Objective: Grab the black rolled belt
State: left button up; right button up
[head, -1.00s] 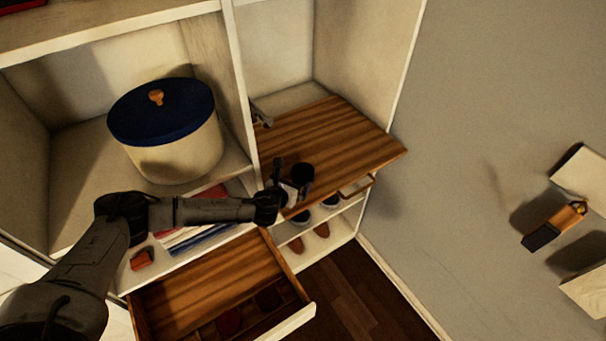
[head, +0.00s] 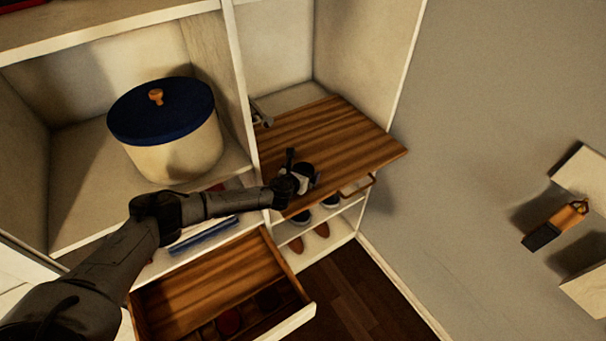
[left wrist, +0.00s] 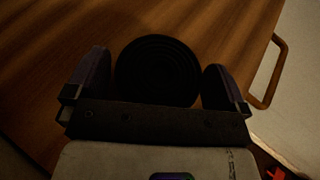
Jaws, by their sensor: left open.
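The black rolled belt (left wrist: 157,71) lies on the brown wooden pull-out shelf. In the left wrist view it sits between the two fingers of my left gripper (left wrist: 156,85), with a small gap on each side. My left gripper is open. In the head view the left gripper (head: 300,176) is over the front left part of the wooden shelf (head: 340,135), and it hides most of the belt. My right gripper is in neither view.
A cream pot with a blue lid (head: 165,130) stands in the left compartment. An open wooden drawer (head: 215,285) is below my arm. Shoes (head: 322,230) sit on the lower shelves. A handle (left wrist: 268,75) shows at the shelf's edge. The grey wall at right is clear near the cabinet.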

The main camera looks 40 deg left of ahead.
pick_arm(q)
jog(key=shift+w, duration=0.1)
jog(key=c, duration=0.8)
jog(key=shift+r, duration=0.1)
